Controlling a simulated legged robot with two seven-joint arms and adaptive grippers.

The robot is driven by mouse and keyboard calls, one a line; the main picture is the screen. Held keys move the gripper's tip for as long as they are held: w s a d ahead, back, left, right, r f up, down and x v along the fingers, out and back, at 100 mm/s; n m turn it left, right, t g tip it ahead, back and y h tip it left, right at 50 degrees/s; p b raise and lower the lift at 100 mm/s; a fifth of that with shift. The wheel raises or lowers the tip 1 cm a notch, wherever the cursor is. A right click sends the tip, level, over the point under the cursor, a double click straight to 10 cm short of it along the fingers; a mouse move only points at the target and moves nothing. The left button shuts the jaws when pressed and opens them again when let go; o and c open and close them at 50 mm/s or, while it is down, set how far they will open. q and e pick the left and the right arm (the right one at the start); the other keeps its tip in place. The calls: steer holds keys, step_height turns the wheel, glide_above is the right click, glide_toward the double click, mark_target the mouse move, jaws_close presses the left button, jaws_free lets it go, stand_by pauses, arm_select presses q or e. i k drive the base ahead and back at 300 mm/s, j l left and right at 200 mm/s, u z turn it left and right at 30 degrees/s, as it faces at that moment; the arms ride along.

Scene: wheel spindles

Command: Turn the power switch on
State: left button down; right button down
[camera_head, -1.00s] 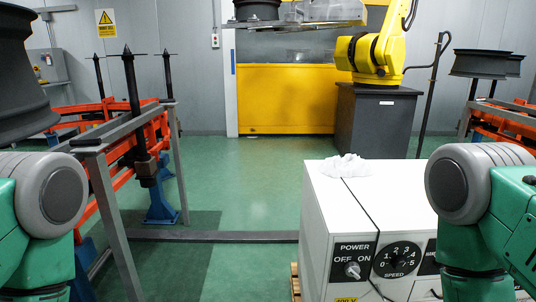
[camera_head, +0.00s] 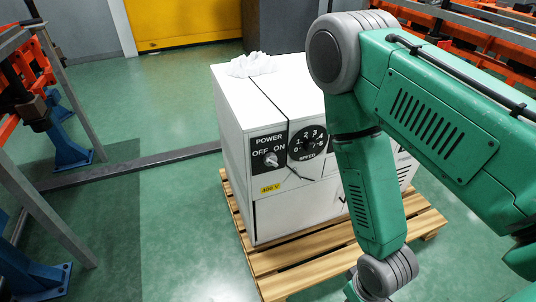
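The power switch (camera_head: 271,159) is a small metal toggle on a black plate marked POWER, OFF and ON. It sits at the upper left of the front of a white control cabinet (camera_head: 240,120). A black SPEED dial (camera_head: 308,143) is just right of it. The toggle is too small to tell surely which side it points to. My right arm crosses the right side of the view and hides part of the cabinet's front. Its gripper is below the picture's edge. My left arm and gripper are not in view.
The cabinet stands on a wooden pallet (camera_head: 275,262) on a green floor. A crumpled white cloth (camera_head: 252,64) lies on its top. Blue and orange racks (camera_head: 68,145) stand at the left, with a floor rail (camera_head: 150,164) between.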

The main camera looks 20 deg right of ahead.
mark_target(270, 159)
steer(key=l+z, duration=1.15)
steer(key=i+l, duration=0.05)
steer(key=l, duration=0.05)
